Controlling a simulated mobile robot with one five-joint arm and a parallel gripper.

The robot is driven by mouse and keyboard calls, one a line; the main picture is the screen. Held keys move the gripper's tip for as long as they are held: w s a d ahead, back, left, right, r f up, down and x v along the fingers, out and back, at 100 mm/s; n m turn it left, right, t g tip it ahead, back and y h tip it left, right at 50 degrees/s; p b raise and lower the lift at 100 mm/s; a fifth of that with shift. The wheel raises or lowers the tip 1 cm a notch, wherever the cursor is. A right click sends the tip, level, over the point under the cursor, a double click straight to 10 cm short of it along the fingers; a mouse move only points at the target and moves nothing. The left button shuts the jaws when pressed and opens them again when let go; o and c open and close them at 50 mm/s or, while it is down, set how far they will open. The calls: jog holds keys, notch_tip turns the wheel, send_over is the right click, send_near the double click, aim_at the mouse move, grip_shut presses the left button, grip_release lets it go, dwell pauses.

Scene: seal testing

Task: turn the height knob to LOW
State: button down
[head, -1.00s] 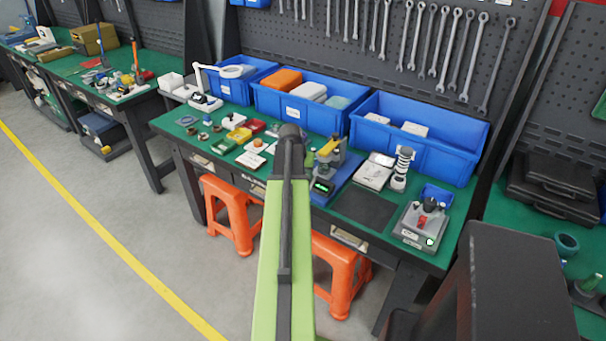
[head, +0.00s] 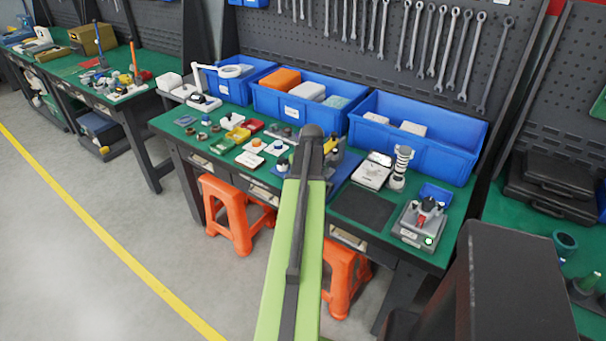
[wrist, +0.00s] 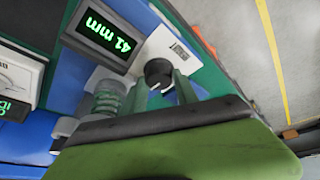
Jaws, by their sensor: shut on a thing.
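The black knob (wrist: 157,71) stands on a white plate in the wrist view. A small label with print too small to read lies beside it. A black display (wrist: 100,38) near it reads 41 mm in green. My gripper (wrist: 161,80) has its green fingers on either side of the knob, shut on it. The fingers hide part of the knob, and I cannot tell which mark it points to. In the head view my green arm covers the knob and my gripper; only part of the yellow-topped device (head: 333,146) shows behind it.
A coiled spring-like part (wrist: 108,99) stands close to the fingers in the wrist view. In the head view, blue bins (head: 415,143) line the back of the bench. A grey device with red parts (head: 424,222) stands at the right. Orange stools (head: 232,215) stand below.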

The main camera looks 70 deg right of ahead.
dwell(0.5)
jog(key=c, duration=0.9)
grip_release()
jog(key=shift+c, duration=0.2)
jog(key=shift+s, duration=0.1)
